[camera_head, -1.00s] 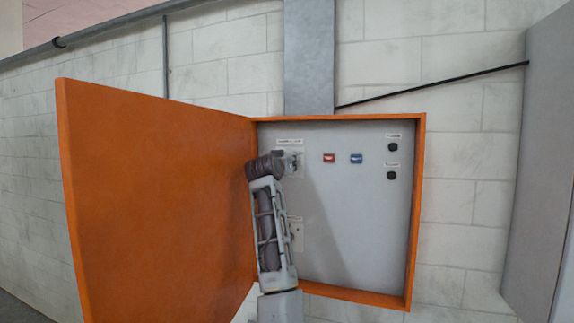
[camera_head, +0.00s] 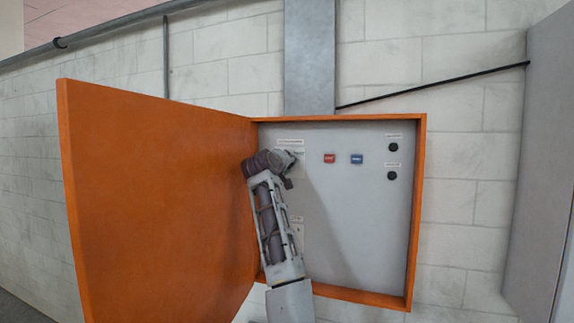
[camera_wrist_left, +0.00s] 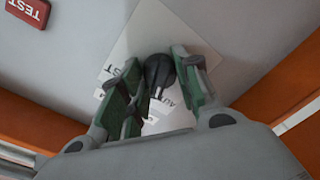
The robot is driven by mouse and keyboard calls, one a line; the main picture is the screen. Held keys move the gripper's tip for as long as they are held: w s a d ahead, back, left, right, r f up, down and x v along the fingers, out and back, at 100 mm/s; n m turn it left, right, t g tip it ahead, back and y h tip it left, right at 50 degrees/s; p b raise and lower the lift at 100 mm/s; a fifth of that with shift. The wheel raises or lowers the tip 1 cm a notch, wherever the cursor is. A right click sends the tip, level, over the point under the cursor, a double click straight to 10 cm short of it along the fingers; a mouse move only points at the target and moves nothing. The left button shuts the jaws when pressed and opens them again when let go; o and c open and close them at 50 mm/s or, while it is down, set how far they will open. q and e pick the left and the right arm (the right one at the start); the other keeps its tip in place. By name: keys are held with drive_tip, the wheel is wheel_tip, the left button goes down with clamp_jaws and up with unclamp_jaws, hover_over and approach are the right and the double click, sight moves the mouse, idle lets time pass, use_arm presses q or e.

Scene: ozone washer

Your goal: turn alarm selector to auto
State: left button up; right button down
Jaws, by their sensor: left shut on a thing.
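The alarm selector is a black knob (camera_wrist_left: 158,72) on a white plate (camera_wrist_left: 190,40) in the left wrist view. A pale mark shows on its lower end, toward the bottom of the picture. Lettering that looks like "AUTO" is printed just below and right of it; other letters at the left are partly hidden. My left gripper (camera_wrist_left: 157,66) has its green fingers on either side of the knob and is shut on it. In the head view my left gripper (camera_head: 286,168) is at the panel's upper left, and the knob is hidden there. My right gripper is not in view.
The orange cabinet door (camera_head: 155,190) stands open at the left. Inside the cabinet, the grey panel (camera_head: 350,230) carries a red button (camera_head: 330,158), a blue button (camera_head: 356,158) and two black knobs (camera_head: 392,161) at the right. A grey cabinet (camera_head: 545,150) stands further right.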

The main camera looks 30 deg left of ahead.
use_arm(q)
drive_tip(key=n, duration=0.4)
drive_tip(key=shift+f+n, duration=0.1)
drive_tip(key=shift+n, duration=0.3)
drive_tip(key=shift+h, duration=0.4)
drive_tip(key=o, duration=1)
drive_tip(key=shift+a, duration=0.1)
drive_tip(key=shift+s, duration=0.2)
drive_tip(key=shift+v, duration=5.8)
drive_tip(key=shift+f, duration=0.1)
